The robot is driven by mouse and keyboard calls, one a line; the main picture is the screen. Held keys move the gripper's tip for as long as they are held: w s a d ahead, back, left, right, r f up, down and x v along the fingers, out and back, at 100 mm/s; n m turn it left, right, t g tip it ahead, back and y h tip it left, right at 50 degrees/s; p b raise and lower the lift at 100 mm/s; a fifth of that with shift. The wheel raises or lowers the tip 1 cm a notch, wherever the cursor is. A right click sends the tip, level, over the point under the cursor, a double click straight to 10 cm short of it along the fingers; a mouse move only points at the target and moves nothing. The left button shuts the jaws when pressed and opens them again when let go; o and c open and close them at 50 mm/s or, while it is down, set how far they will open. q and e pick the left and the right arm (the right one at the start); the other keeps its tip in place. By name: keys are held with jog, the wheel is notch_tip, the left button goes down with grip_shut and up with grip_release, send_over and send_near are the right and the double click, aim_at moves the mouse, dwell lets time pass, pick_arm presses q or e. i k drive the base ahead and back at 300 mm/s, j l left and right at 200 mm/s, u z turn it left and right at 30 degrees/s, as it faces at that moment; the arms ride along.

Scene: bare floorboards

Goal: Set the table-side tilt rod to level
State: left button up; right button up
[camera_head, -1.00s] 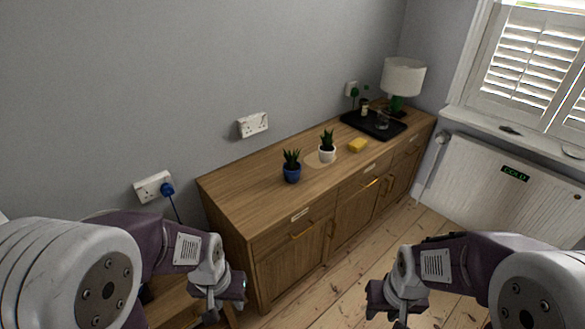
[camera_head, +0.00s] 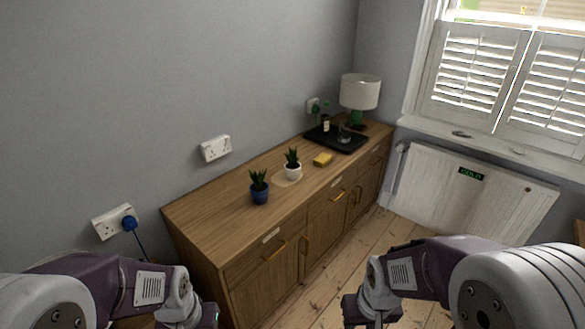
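White louvred shutters (camera_head: 469,75) cover the lower part of the window at the upper right, with a second panel (camera_head: 550,88) beside the first. Their slats look tilted and bright gaps show between them. I cannot make out a tilt rod at this size. My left gripper (camera_head: 203,318) is low at the lower left, partly cut off by the bottom edge. My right gripper (camera_head: 362,315) is low, right of centre, above the floor. Both are far from the shutters. I cannot tell whether either is open or shut.
A wooden sideboard (camera_head: 205,227) stands along the wall with two potted plants, a yellow sponge (camera_head: 322,160), a black tray (camera_head: 318,138) and a lamp (camera_head: 360,92). A white radiator (camera_head: 435,205) with a COLD sign is under the windowsill (camera_head: 480,143). Bare floorboards (camera_head: 385,229) lie in front.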

aim_at(557, 56)
jog(key=i+l+z, duration=0.45)
jog(key=l, duration=0.15)
jog(key=i+l+z, duration=0.9)
jog(key=i+z, duration=0.45)
jog(key=i, duration=0.6)
jog(key=i+l+u, duration=0.15)
jog(key=i, duration=0.45)
jog(key=i+l, duration=0.15)
jog(key=i, duration=0.45)
jog(key=i+l+u, duration=0.15)
jog(key=i, duration=0.45)
